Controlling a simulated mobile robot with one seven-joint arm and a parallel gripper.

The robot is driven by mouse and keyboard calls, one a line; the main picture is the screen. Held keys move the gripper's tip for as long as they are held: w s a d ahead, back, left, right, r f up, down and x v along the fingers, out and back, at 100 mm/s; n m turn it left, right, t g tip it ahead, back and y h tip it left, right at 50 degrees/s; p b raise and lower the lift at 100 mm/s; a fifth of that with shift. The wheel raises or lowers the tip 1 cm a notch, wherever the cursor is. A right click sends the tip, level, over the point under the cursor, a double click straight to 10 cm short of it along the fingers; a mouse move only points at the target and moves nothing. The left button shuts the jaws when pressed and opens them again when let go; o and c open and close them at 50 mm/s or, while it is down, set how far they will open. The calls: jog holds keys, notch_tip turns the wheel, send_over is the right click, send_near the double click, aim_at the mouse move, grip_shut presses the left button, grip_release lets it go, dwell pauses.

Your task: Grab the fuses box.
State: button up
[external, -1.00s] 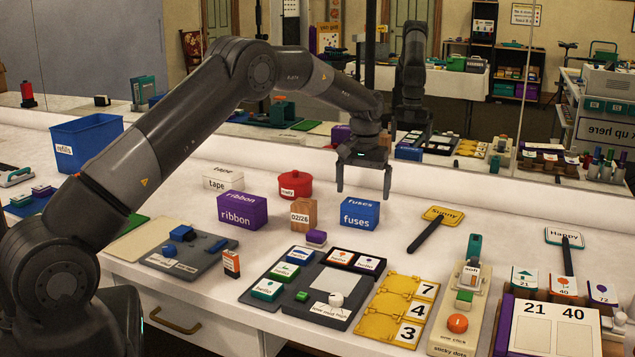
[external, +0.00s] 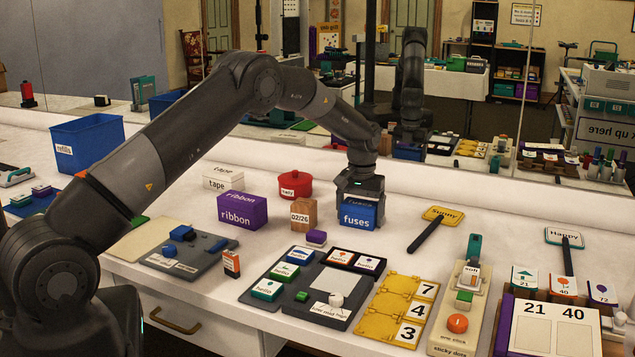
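The blue fuses box (external: 357,216) stands on the white counter near the mirror, with its white lettering facing the camera. My gripper (external: 360,200) is down over the box from above, and its body covers most of the box's top. The box sits on the counter in the same place.
The Sunny sign (external: 435,228) lies to the right. Grey trays (external: 335,280) and yellow number plates (external: 399,309) lie in front.

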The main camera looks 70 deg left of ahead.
jog(key=c, duration=0.6)
jog(key=shift+c, duration=0.4)
jog(key=shift+r, duration=0.15)
